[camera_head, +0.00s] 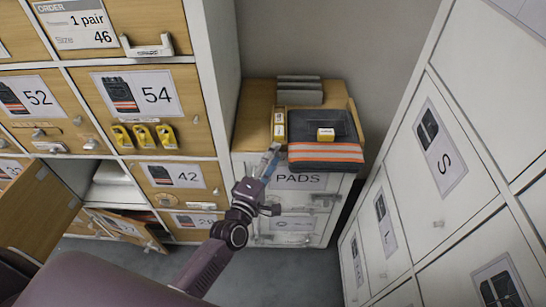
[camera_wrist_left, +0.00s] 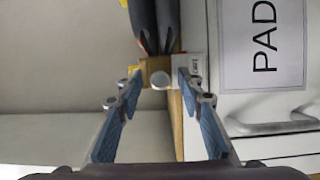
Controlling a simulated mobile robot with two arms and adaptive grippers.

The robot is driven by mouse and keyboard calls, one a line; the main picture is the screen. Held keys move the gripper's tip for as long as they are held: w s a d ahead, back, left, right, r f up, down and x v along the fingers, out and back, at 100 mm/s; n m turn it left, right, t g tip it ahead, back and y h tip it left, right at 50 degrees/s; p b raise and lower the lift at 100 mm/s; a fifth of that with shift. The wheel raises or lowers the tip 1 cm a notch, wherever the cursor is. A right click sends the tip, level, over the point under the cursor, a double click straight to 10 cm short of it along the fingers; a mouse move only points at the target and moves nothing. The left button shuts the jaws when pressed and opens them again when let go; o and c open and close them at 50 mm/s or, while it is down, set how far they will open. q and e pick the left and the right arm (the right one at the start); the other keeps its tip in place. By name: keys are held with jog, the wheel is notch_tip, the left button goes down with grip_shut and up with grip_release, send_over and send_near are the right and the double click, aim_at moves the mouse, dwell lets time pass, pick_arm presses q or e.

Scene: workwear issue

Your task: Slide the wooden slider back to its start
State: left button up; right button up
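In the left wrist view, a small tan wooden piece with a pale round knob (camera_wrist_left: 159,79) shows beyond and between my left fingertips. It looks like the wooden slider, but I cannot be sure. I cannot make out the slider in the head view. My left gripper (camera_head: 270,162) is at the front left edge of the wooden top (camera_head: 255,112) of the PADS cabinet. It also shows in the left wrist view (camera_wrist_left: 159,88), its blue-padded fingers apart with nothing held. Whether a finger touches the wooden piece is unclear. My right gripper is not in view.
Grey stacked items (camera_head: 299,91) lie behind. White lockers (camera_head: 448,160) stand right. Wooden doors (camera_head: 35,205) hang open at lower left.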

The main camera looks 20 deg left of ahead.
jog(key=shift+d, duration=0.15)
pick_arm(q)
jog(key=shift+c, duration=1.2)
grip_shut()
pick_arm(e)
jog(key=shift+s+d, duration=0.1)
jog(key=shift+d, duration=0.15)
